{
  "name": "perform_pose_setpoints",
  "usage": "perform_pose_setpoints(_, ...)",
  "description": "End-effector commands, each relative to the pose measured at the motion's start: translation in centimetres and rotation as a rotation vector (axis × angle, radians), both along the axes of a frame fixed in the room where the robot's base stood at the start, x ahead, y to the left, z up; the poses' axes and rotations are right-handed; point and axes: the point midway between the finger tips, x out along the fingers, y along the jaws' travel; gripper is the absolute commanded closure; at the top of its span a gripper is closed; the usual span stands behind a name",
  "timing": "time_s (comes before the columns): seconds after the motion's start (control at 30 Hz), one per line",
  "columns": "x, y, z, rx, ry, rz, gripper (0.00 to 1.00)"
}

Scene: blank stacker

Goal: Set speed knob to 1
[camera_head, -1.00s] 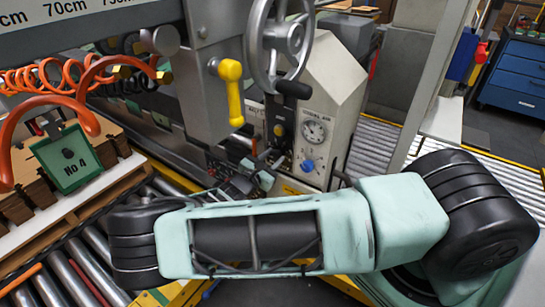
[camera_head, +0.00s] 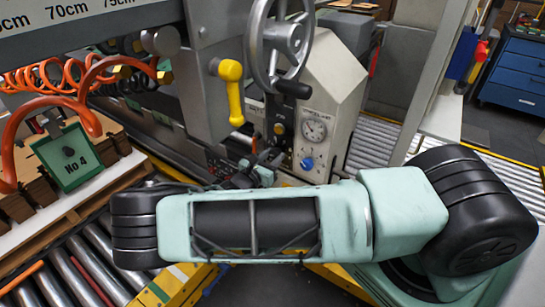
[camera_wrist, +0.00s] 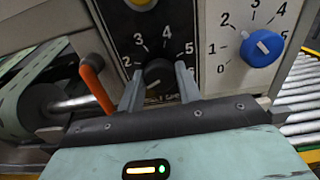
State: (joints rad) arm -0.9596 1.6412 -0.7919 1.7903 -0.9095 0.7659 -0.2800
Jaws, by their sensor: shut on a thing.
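In the wrist view, a black knob (camera_wrist: 158,73) sits on a dark panel with a numbered scale; 2, 3, 4 and 5 show around it. My gripper (camera_wrist: 158,80) has one finger on each side of this knob and is shut on it. The knob's lower part is hidden, and its exact setting is hard to read. A blue knob (camera_wrist: 263,47) with a white pointer mark is on the pale panel to the right, with its own scale starting at 0. It also shows in the head view (camera_head: 307,163). No speed label is readable.
An orange lever (camera_wrist: 95,80) stands close left of my gripper. A yellow button (camera_head: 279,129), a gauge (camera_head: 314,130) and a handwheel (camera_head: 279,45) are above the knobs. A yellow handle (camera_head: 233,90) hangs to the left. Roller conveyors flank the machine.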

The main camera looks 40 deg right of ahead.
Motion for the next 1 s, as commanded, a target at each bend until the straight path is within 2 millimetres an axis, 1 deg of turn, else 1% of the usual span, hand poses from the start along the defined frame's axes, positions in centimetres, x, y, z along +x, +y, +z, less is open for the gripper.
perform_pose_setpoints(0.03, 0.0, 0.1, -0.2, 0.003, 0.003, 0.002, 0.89)
perform_pose_setpoints(0.07, 0.0, 0.1, -0.2, 0.003, 0.003, 0.002, 0.57)
perform_pose_setpoints(0.1, 0.0, 0.1, -0.2, 0.003, 0.003, 0.002, 0.46)
perform_pose_setpoints(0.13, 0.0, 0.1, -0.2, 0.003, 0.002, 0.002, 0.44)
perform_pose_setpoints(0.43, 0.0, 0.2, -0.1, 0.002, 0.001, 0.001, 0.44)
perform_pose_setpoints(0.57, -0.4, 1.3, -0.2, 0.004, -0.001, 0.002, 0.44)
perform_pose_setpoints(0.67, -1.0, 3.0, -0.3, 0.004, 0.0, 0.003, 0.44)
perform_pose_setpoints(1.0, -3.7, 10.5, -0.3, 0.005, 0.0, 0.005, 0.44)
